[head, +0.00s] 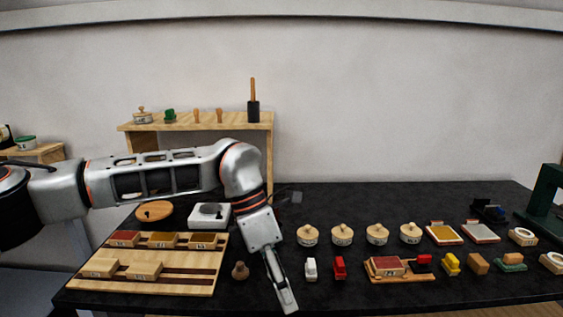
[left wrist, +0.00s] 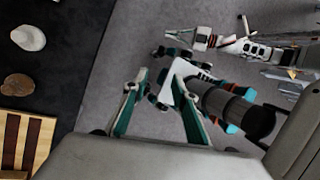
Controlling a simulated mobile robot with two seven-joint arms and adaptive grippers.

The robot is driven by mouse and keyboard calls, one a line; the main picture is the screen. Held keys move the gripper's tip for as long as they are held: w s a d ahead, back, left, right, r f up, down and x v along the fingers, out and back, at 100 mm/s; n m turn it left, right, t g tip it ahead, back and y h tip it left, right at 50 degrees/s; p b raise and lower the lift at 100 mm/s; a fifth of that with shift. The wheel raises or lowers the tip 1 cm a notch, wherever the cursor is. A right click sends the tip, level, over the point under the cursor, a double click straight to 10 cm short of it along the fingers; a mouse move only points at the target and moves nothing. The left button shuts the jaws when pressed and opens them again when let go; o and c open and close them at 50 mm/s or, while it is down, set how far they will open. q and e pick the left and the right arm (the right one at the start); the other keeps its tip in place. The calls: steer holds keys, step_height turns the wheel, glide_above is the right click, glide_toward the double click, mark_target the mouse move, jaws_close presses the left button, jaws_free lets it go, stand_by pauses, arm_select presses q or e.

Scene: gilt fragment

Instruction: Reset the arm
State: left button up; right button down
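My left arm reaches in from the left in the head view, and its gripper (head: 284,296) points down over the front of the black table. In the left wrist view the two fingers of this gripper (left wrist: 158,105) stand well apart, with nothing held between them. In the head view the fingers overlap. My right arm is not in the head view. In the left wrist view an arm at the upper right, seemingly my right one, ends in what looks like its gripper (left wrist: 203,38), too small to read.
A wooden tray (head: 192,285) with labelled blocks lies left of the left gripper. A brown knob-shaped piece (head: 240,271) stands close to its left. A white toy (head: 311,268) and a red toy (head: 339,267) stand to its right. A wooden shelf (head: 190,125) stands behind my arm.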

arm_select(q)
steer(key=s+d+n+g+h, duration=0.1)
steer(key=s+d+g+h, duration=0.3)
steer(key=s+d+h, duration=0.55)
steer(key=s+d+r+n+h, duration=0.1)
steer(key=d+r+n+h, duration=0.45)
steer(key=d, duration=0.25)
steer(key=w+a+f+n+t+h, duration=0.2)
steer(key=w+a+n+t+h, duration=0.35)
steer(key=n+t, duration=0.85)
steer(key=w+a+f+n+t+y, duration=0.3)
steer(key=a+f+n+t+y, duration=0.25)
steer(key=f+n, duration=0.2)
steer(key=w+a+f+n+t+y, duration=0.4)
steer(key=a+f+n+y, duration=0.2)
steer(key=f+n, duration=0.15)
steer(key=s+a+f+n+g+y, duration=0.2)
steer(key=s+a+f+n+y, duration=0.1)
steer(key=s+a+f, duration=0.2)
steer(key=s+a+f+n+g+y, duration=0.1)
steer(key=s+a+f+n+y, duration=0.2)
steer(key=s+a+f, duration=0.3)
steer(key=s+a+f+n+g+y, duration=0.2)
steer(key=s+a+f+n+y, duration=0.2)
steer(key=a+f, duration=0.6)
step_height(320, 180, down, 6)
steer(key=shift+s+r+n+g, duration=0.15)
steer(key=shift+s+n+g, duration=0.25)
steer(key=shift+s, duration=0.55)
